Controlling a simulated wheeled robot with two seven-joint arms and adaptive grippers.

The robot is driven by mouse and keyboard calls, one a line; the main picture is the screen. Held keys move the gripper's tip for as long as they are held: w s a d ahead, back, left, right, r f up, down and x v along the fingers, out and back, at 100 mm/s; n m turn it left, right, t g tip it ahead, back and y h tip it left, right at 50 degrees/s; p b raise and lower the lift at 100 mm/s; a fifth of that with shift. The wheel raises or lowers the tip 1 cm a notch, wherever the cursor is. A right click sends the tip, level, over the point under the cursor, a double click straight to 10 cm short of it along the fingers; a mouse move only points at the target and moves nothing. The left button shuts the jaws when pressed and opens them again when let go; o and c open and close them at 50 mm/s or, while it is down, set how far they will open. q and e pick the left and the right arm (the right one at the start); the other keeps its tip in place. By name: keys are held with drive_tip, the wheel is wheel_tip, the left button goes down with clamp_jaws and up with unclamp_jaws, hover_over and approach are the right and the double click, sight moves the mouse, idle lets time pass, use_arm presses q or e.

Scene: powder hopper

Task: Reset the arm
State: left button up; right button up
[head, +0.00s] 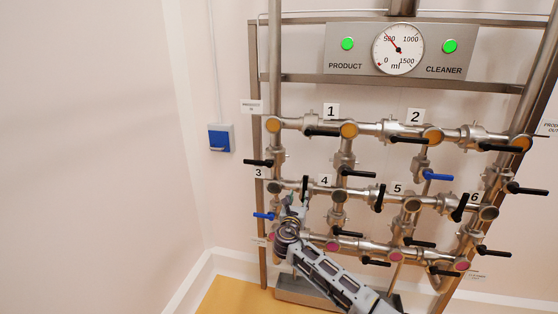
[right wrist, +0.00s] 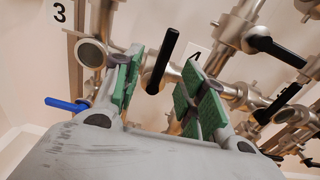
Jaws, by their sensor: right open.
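My right gripper (head: 294,203) is at the lower left of the pipe rack, beside the pipe between labels 3 and 4. In the right wrist view its two green-padded fingers (right wrist: 160,92) are spread apart and hold nothing. A black valve handle (right wrist: 162,60) shows in the gap between the fingers, touching neither pad as far as I can see. The same handle seems to stand upright just above the gripper (head: 305,186) in the head view. A blue handle (head: 264,215) is just left of the gripper. My left gripper is out of view.
The steel pipe rack (head: 396,78) carries several black handles and another blue handle (head: 438,177). A gauge (head: 398,48) sits above between two green lights (head: 347,44). A blue box (head: 219,138) is on the wall. The space left of the rack is clear.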

drive_tip(key=w+a+f+m+g+y, duration=0.15)
drive_tip(key=a+f+m+y, duration=0.35)
drive_tip(key=m, duration=0.5)
drive_tip(key=w+d+f+m+g+y, duration=0.2)
drive_tip(key=d+f+m, duration=0.5)
drive_tip(key=f+m, duration=0.4)
drive_tip(key=s+d+f+m+g, duration=0.1)
drive_tip(key=s+d+f+m, duration=0.2)
drive_tip(key=f, duration=0.6)
drive_tip(key=s+d+f+m+g+h, duration=0.1)
drive_tip(key=s+d+f, duration=0.2)
drive_tip(key=s+f, duration=0.4)
drive_tip(key=s+d+f+m+g, duration=0.2)
drive_tip(key=s+d+f, duration=0.1)
drive_tip(key=f, duration=0.7)
drive_tip(key=s+d+f+m+g+h, duration=0.1)
drive_tip(key=s+d+f+m+g, duration=0.1)
drive_tip(key=s+f, duration=1)
drive_tip(key=s+d+f+m+g, duration=0.1)
drive_tip(key=s+d+f+g, duration=0.15)
drive_tip(key=s+f, duration=0.95)
drive_tip(key=s+f+g, duration=0.2)
drive_tip(key=s, duration=1.7)
drive_tip(key=s+f+m+g, duration=0.1)
drive_tip(key=s+f+g, duration=0.1)
drive_tip(key=s, duration=1.8)
drive_tip(key=shift+s+d+f, duration=0.25)
drive_tip(key=shift+s+f, duration=0.05)
drive_tip(key=shift+f, duration=0.4)
